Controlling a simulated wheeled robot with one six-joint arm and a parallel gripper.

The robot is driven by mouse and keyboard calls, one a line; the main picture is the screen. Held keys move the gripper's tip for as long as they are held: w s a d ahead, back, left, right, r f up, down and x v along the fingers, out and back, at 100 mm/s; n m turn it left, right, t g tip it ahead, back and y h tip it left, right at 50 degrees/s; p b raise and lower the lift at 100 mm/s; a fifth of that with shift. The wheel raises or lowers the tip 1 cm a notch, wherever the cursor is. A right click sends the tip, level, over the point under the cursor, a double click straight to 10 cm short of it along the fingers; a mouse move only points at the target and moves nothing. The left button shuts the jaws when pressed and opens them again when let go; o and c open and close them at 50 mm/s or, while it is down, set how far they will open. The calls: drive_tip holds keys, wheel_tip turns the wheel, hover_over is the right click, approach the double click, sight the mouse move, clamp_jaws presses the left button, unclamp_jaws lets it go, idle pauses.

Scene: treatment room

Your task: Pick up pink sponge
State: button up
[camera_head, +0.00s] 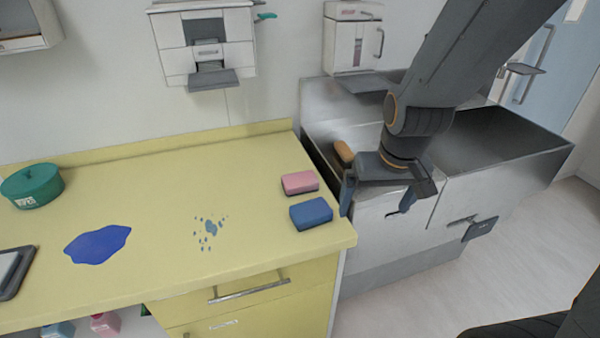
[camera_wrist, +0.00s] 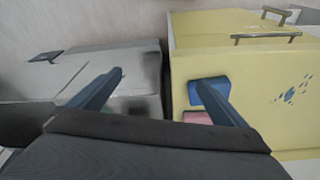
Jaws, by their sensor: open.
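The pink sponge (camera_head: 300,182) lies on the yellow counter near its right edge, just behind a blue sponge (camera_head: 311,213). In the wrist view the pink sponge (camera_wrist: 196,117) is partly hidden behind my gripper, and the blue sponge (camera_wrist: 209,90) shows beside a finger. My gripper (camera_head: 388,198) is open and empty, to the right of both sponges, over the metal sink unit. In the wrist view my gripper (camera_wrist: 165,92) has its fingers wide apart, one over the sink side and one over the counter by the sponges.
The yellow counter (camera_head: 150,183) holds a blue puddle (camera_head: 97,244), blue drops (camera_head: 209,230), a green round container (camera_head: 33,186) and a grey tray (camera_head: 14,270). An orange item (camera_head: 344,151) is at the metal sink's (camera_head: 375,240) left edge. Dispensers (camera_head: 205,45) hang on the wall.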

sight(301, 180)
drive_tip(key=w+a+n+t, duration=0.1)
drive_tip(key=w+a, duration=0.3)
drive_tip(key=w+a+n+t+y, duration=0.1)
drive_tip(key=w+a, duration=0.4)
drive_tip(key=w+a+f+t, duration=0.1)
drive_tip(key=w+a, duration=0.3)
drive_tip(key=a, duration=0.1)
drive_tip(key=shift+w+n+t+y, duration=0.3)
drive_tip(key=shift+n, duration=0.1)
drive_tip(key=shift+p+x, duration=1.1)
drive_tip(key=shift+x, duration=2.65)
drive_tip(key=shift+s, duration=0.1)
drive_tip(key=c, duration=1.1)
